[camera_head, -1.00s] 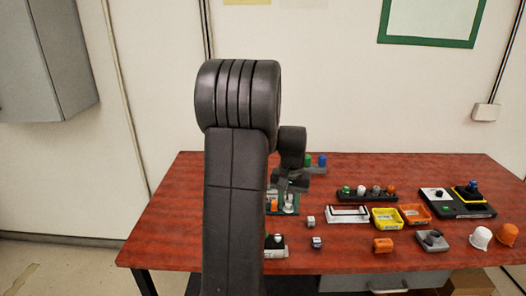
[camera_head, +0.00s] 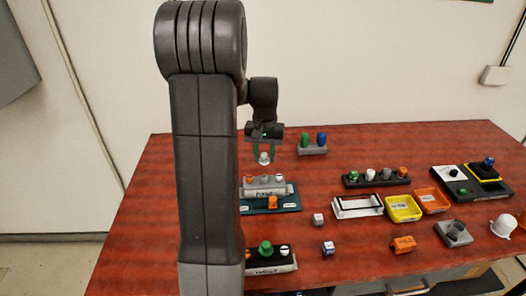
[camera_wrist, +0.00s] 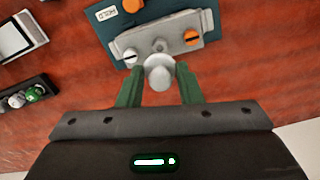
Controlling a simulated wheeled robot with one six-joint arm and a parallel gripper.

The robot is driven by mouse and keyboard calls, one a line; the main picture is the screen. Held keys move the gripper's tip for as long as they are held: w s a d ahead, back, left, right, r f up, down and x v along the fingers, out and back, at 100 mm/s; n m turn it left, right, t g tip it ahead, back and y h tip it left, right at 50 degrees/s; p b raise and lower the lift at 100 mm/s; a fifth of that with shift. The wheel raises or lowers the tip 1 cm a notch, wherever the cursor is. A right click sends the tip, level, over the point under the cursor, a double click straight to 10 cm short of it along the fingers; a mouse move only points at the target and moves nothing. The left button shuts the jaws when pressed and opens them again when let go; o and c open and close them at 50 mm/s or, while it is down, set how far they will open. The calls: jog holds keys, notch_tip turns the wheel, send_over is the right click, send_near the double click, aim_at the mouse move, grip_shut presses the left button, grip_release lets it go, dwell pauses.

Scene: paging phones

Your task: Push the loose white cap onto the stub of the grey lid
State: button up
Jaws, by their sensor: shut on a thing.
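My gripper (camera_head: 264,157) is shut on a white cap (camera_head: 264,158), which also shows between the green fingers in the wrist view (camera_wrist: 159,77). The grey lid (camera_head: 286,189) lies on a teal board (camera_head: 288,208). It carries a white-topped cap at one end and an orange one (camera_wrist: 191,37) at the other. A bare grey stub (camera_wrist: 160,46) stands between them in the wrist view. The held cap appears close to the stub in that view, but above and behind the lid in the head view. I cannot tell the exact gap.
An orange cap (camera_head: 273,202) stands on the teal board in front of the lid. A grey holder with green and blue caps (camera_head: 312,149) stands behind to the right. A black rack (camera_head: 376,180) and yellow tray (camera_head: 402,209) are farther right. Small cubes lie in front.

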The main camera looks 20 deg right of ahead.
jog(key=shift+f+b, duration=1.8)
jog(key=shift+f, duration=1.05)
jog(key=shift+f, duration=0.15)
dwell(0.4)
jog(key=o, duration=1)
jog(key=shift+o, duration=0.6)
jog(key=o, duration=0.4)
